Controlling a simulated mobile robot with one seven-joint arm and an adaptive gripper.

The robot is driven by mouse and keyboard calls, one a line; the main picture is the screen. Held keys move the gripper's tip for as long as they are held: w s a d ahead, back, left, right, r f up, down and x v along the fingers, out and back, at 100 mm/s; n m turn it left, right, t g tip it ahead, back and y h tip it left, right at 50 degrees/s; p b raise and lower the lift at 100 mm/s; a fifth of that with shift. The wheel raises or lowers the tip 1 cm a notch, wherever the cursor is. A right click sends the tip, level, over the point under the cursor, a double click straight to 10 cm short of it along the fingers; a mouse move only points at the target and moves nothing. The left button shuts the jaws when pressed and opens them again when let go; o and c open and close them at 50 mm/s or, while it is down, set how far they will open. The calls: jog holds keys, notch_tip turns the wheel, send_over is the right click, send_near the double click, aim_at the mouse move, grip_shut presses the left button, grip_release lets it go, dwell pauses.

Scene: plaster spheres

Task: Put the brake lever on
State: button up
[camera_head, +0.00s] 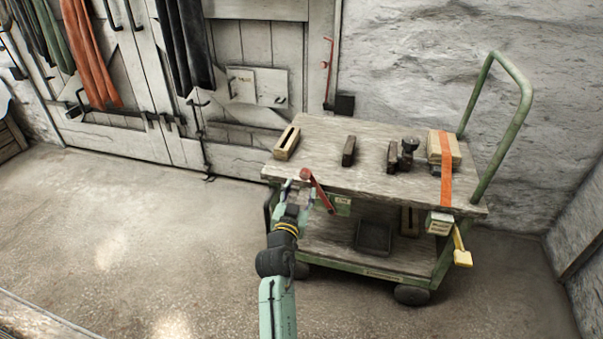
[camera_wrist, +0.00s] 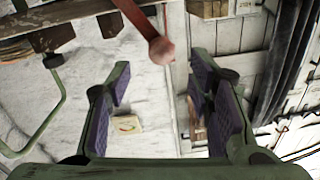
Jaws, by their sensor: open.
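The brake lever is a red bar with a round knob (camera_head: 318,190) at the near left edge of the cart (camera_head: 330,140). It leans, knob up and to the left. My gripper (camera_head: 298,190) is open at that edge, close to the knob. In the wrist view, the lever's knob (camera_wrist: 161,50) shows between the sides of my open gripper (camera_wrist: 160,78), around the level of the fingertips. The purple finger pads are apart with nothing seen gripped. I cannot tell whether a finger touches the knob.
The cart top holds a slotted wooden block (camera_head: 287,142), dark blocks (camera_head: 349,151) and a box under an orange strap (camera_head: 446,185). A yellow tag (camera_head: 462,250) hangs at the right. Another red lever (camera_head: 327,75) is on the back wall. The floor at left is clear.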

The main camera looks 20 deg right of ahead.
aim_at(303, 177)
jog(key=p+x, duration=0.1)
jog(key=x, duration=0.7)
jog(key=shift+w+r, duration=0.1)
jog(key=shift+w, duration=0.05)
jog(key=shift+c, duration=0.6)
grip_shut()
jog(key=shift+a, duration=0.1)
